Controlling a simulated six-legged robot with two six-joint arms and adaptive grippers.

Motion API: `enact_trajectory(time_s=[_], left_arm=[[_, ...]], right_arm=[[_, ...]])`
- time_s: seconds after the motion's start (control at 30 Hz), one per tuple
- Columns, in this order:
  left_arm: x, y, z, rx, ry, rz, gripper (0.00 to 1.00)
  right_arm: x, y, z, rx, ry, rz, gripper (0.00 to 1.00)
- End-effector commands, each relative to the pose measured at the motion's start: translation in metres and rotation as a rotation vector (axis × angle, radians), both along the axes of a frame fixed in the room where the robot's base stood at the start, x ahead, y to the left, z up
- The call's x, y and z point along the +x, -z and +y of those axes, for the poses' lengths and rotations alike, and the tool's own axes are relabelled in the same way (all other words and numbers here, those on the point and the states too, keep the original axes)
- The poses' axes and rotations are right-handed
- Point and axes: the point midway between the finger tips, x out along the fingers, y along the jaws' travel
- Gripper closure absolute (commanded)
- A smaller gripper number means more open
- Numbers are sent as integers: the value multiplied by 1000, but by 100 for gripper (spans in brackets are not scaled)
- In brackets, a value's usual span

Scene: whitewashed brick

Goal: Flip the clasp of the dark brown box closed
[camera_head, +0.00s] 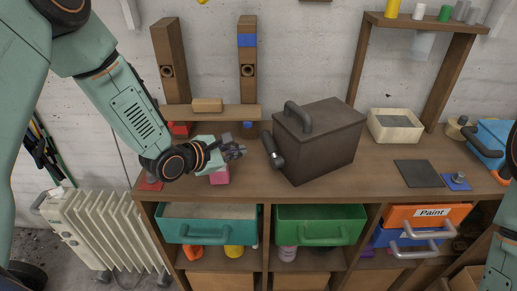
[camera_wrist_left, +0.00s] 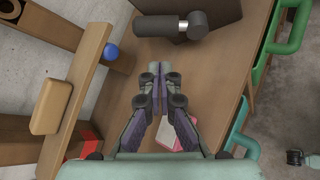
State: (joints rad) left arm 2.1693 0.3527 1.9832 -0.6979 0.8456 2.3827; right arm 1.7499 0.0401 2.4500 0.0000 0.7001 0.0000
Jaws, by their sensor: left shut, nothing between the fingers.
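The dark brown box (camera_head: 333,147) stands on the workbench with its lid down and a dark arched handle (camera_head: 297,117) on top. Its clasp (camera_head: 272,148), a dark lever with a grey end, stands out from the box's left side; I cannot tell whether it is latched. In the left wrist view the clasp (camera_wrist_left: 165,27) lies across the top, beside the box (camera_wrist_left: 222,10). My left gripper (camera_head: 238,151) is shut and empty, left of the clasp with a gap between. In the left wrist view its fingertips (camera_wrist_left: 161,70) point toward the clasp. My right gripper's fingers do not show.
A pink block (camera_head: 219,176) lies below my left gripper. A wooden stand (camera_head: 213,111) is behind it. A pale tray (camera_head: 396,125) and a dark plate (camera_head: 418,173) are right of the box. Teal (camera_head: 212,225) and green (camera_head: 318,226) drawers are under the bench top.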

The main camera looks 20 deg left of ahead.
Motion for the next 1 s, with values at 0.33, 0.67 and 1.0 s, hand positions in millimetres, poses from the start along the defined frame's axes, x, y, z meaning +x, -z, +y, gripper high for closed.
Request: enact_trajectory(time_s=[0.33,0.67,1.0], left_arm=[[41,25,-18,4,5,-1,100],[75,43,-32,2,2,0,100],[81,46,-34,1,0,0,100]], right_arm=[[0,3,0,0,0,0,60],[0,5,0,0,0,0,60],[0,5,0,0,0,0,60]])
